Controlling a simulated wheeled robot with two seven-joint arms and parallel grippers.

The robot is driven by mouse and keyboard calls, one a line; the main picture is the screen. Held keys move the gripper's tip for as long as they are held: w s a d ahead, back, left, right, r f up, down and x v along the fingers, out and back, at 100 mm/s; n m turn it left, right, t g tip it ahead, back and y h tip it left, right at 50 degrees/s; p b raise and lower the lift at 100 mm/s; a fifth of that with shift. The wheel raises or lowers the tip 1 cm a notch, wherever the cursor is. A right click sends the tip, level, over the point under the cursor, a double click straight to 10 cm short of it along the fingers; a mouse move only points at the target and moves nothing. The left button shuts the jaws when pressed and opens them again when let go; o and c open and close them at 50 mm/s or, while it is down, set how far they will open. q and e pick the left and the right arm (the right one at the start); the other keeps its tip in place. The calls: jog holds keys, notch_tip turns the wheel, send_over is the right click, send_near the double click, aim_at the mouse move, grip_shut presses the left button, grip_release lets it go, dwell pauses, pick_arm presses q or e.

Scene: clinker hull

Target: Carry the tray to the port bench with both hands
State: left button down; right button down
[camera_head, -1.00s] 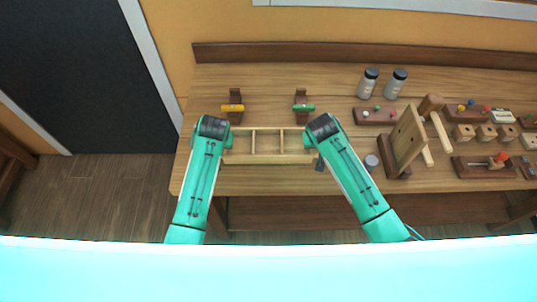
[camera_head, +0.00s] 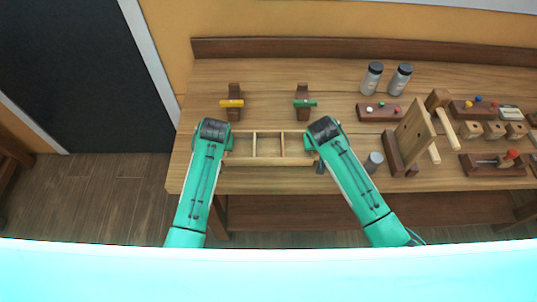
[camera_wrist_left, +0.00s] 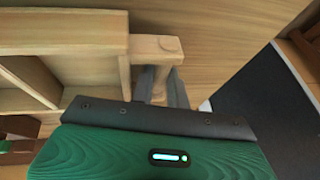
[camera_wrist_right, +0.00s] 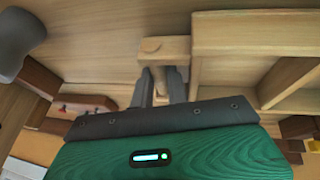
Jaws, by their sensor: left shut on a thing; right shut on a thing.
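The tray (camera_head: 268,161) is a pale wooden box with dividers, between my two arms at the front of the wooden bench (camera_head: 345,180) in the head view. Its compartments look empty. My left gripper (camera_wrist_left: 165,85) is shut on the handle at one end of the tray (camera_wrist_left: 60,35). My right gripper (camera_wrist_right: 160,85) is shut on the handle at the other end of the tray (camera_wrist_right: 250,35). In the head view the handles and fingertips are hidden under my wrists. I cannot tell whether the tray touches the bench top.
Behind the tray stand two brown holders, with a yellow piece (camera_head: 231,103) and a green piece (camera_head: 305,103). To the right are an upright wooden board (camera_head: 415,135), a small grey cylinder (camera_head: 374,161), two jars (camera_head: 371,78) and several pegged blocks. Floor (camera_head: 100,195) shows at left.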

pick_arm(q)
jog(key=shift+f, duration=0.35)
pick_arm(e)
jog(key=shift+f, duration=0.4)
pick_arm(q)
jog(key=c, duration=1.4)
grip_release()
pick_arm(e)
jog(key=c, duration=1.4)
grip_release()
pick_arm(q)
jog(key=shift+o, duration=0.2)
pick_arm(e)
jog(key=shift+o, duration=0.2)
pick_arm(q)
jog(key=shift+o, duration=0.4)
jog(key=shift+d, duration=0.1)
pick_arm(e)
jog(key=shift+a, duration=0.1)
